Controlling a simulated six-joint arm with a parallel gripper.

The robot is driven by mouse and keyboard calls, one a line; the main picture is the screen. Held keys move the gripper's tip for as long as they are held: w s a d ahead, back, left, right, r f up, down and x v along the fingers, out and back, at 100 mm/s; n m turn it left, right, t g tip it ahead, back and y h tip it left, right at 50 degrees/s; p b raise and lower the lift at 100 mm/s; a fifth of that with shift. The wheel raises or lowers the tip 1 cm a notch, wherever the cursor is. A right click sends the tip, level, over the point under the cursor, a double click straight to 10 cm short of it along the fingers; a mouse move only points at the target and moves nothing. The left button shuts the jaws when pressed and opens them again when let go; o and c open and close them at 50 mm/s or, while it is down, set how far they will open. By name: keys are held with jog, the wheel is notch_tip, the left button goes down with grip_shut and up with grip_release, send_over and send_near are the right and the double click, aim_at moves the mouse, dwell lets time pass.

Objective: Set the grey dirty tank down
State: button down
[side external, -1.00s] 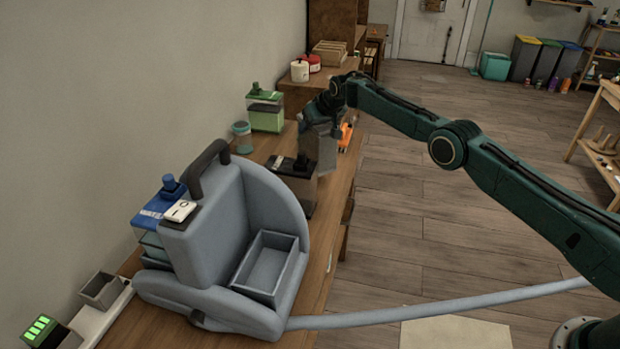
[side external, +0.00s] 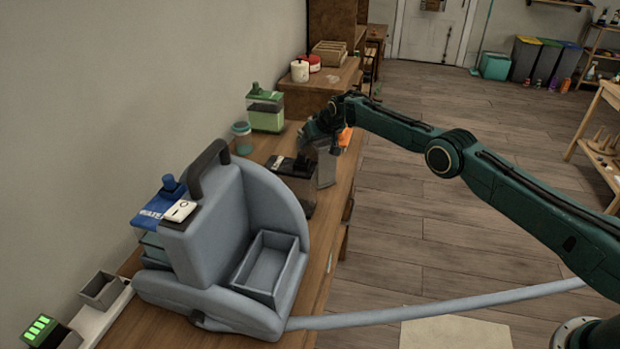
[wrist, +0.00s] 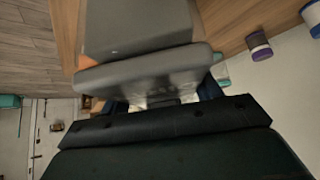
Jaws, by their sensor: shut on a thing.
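The grey tank (side external: 327,168) is a plain grey box, held by my gripper (side external: 320,140) over the wooden bench (side external: 338,215). Its bottom is low, close to the bench top beside a dark tank with a black lid (side external: 294,188). I cannot tell whether it touches the bench. In the wrist view the grey tank (wrist: 140,28) fills the upper middle, with a thick lighter rim nearest my gripper (wrist: 163,98). My gripper is shut on it; the exact grip is partly hidden by the rim.
A large grey machine (side external: 215,225) with an empty open bin stands nearer on the bench. A green tank (side external: 266,115), a teal-lidded jar (side external: 242,138) and an orange object (side external: 346,138) stand around the far end. The bench edge drops to the floor on the right.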

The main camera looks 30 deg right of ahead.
jog(key=shift+r, duration=0.1)
jog(key=shift+c, duration=1.6)
grip_release()
jog(key=shift+f, duration=0.2)
jog(key=shift+s+r, duration=0.1)
jog(key=shift+r, duration=0.25)
jog(key=shift+s+r, duration=0.25)
jog(key=shift+r, duration=0.15)
jog(key=shift+v, duration=5.2)
jog(key=shift+s, duration=0.2)
